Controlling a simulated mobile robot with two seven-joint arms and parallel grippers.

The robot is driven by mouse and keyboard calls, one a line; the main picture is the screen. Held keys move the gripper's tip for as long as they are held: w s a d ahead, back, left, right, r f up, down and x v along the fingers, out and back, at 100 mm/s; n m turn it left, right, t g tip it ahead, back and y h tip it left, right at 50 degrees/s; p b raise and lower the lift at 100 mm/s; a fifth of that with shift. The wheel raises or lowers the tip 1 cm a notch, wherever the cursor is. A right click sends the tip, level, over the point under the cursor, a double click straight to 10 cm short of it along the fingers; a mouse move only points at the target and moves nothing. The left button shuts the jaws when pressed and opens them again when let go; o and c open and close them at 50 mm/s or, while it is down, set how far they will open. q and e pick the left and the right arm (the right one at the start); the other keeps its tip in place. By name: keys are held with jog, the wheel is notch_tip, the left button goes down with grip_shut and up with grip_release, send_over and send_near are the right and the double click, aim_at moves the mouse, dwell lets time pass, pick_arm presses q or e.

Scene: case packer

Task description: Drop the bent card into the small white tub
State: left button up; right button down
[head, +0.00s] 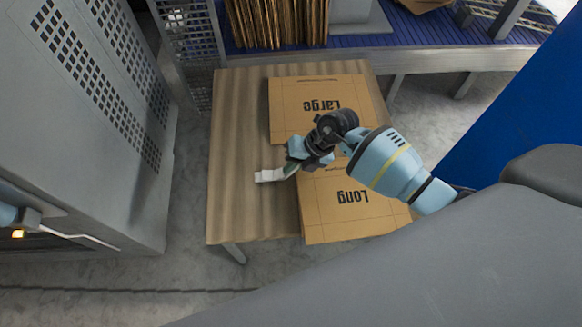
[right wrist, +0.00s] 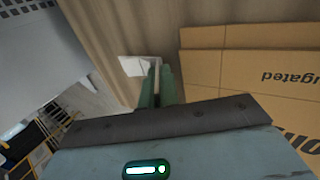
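The bent card (head: 267,176) is a small white folded piece at the fingertips of my right gripper (head: 293,168), over the bare left part of the brown table. In the right wrist view the card (right wrist: 133,66) sticks out to the left from between the fingertips of my right gripper (right wrist: 158,78), which are close together on it. Whether the card touches the table is hard to tell. I see no small white tub in either view. At the left edge of the head view a light blue arm part shows, but no left gripper fingers.
Flat cartons marked "Large" (head: 303,104) and "Long" (head: 350,215) lie on the table (head: 240,110), under and beside my right arm. A grey perforated cabinet (head: 90,130) stands left. Upright cardboard sheets (head: 275,22) stand on a blue conveyor (head: 410,28) behind.

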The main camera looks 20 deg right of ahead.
notch_tip(320, 180, up, 3)
jog(key=shift+f+p, duration=0.15)
jog(key=shift+p, duration=0.3)
jog(key=s+p, duration=0.1)
jog(key=s, duration=0.3)
jog(key=s+p, duration=0.1)
jog(key=s, duration=0.4)
jog(key=s+r+p, duration=0.1)
jog(key=s, duration=0.4)
jog(key=shift+s, duration=0.15)
jog(key=shift+s+r+p, duration=0.1)
jog(key=shift+s+p, duration=0.3)
jog(key=shift+s, duration=0.45)
